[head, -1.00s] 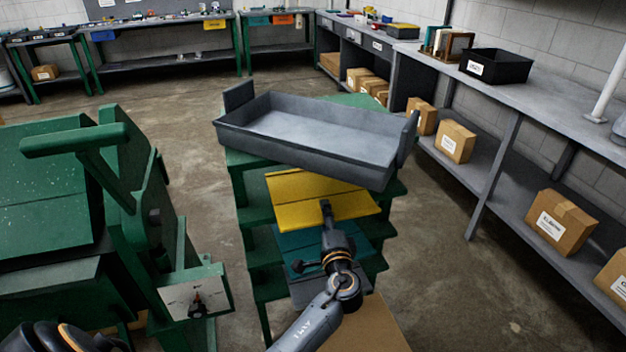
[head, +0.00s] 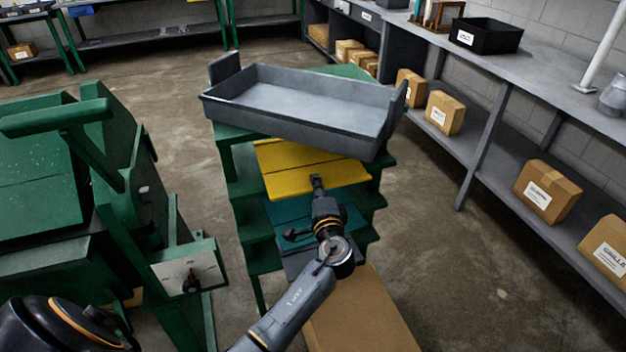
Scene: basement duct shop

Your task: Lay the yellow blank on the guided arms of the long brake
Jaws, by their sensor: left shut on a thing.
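The yellow blank (head: 290,180) is a flat sheet with a crosswise line, lying in the green stepped rack (head: 235,188) just below a grey tray. My left gripper (head: 316,182) is shut on the near edge of the yellow blank; its fingertips are small and partly hidden by the wrist. The far edge of the blank is close under the tray. A green machine (head: 125,150) with a thick bar handle stands at the left and may be the long brake. I cannot make out its guided arms. My right gripper is out of view.
The grey tray (head: 300,100) sits on top of the rack, above the blank. A teal sheet (head: 350,222) and a brown sheet (head: 365,315) lie lower. A workbench with boxes (head: 547,190) runs along the right. Floor (head: 440,270) is clear between rack and bench.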

